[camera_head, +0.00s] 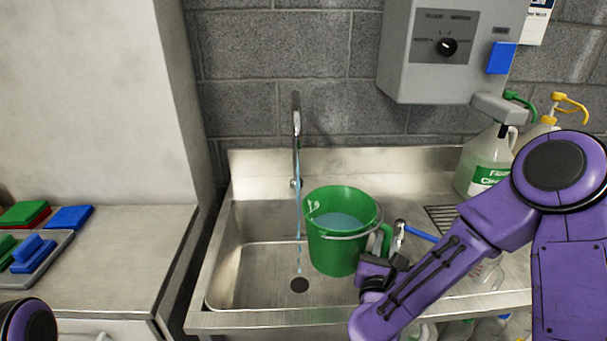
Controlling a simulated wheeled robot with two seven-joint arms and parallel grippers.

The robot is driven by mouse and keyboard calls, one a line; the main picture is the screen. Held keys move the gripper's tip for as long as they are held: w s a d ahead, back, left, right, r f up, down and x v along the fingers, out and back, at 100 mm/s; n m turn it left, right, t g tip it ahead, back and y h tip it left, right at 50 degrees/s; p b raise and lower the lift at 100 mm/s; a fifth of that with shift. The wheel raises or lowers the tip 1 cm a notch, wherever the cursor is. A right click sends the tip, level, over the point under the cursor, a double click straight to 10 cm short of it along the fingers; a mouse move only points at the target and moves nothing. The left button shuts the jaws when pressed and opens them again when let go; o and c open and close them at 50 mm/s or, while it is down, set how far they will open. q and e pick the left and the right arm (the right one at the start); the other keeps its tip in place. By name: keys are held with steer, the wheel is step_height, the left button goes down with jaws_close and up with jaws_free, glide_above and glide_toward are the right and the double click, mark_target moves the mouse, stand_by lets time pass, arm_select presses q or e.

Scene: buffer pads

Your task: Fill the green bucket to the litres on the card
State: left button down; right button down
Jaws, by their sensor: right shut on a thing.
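The green bucket (324,244) stands upright in the steel sink, right of the tap, with bluish water inside. The tap (297,120) runs a thin stream that falls left of the bucket, near the drain. My right gripper (384,255) is at the bucket's right side, shut on what looks like its green side grip; its fingers are partly hidden by my arm. The water level against any marks cannot be read. A blue-and-white card (537,20) is cut off at the top right; its text is unreadable. My left gripper is out of view.
A grey dispenser (400,60) with a black dial and blue button hangs above the sink. A jug with a green pump (485,158) stands right. A counter (120,260) with coloured pads lies left. The sink's left side is clear.

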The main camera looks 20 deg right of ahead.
steer(key=s+a+p, duration=0.3)
steer(key=s+p, duration=1)
steer(key=s, duration=0.4)
stand_by(0.8)
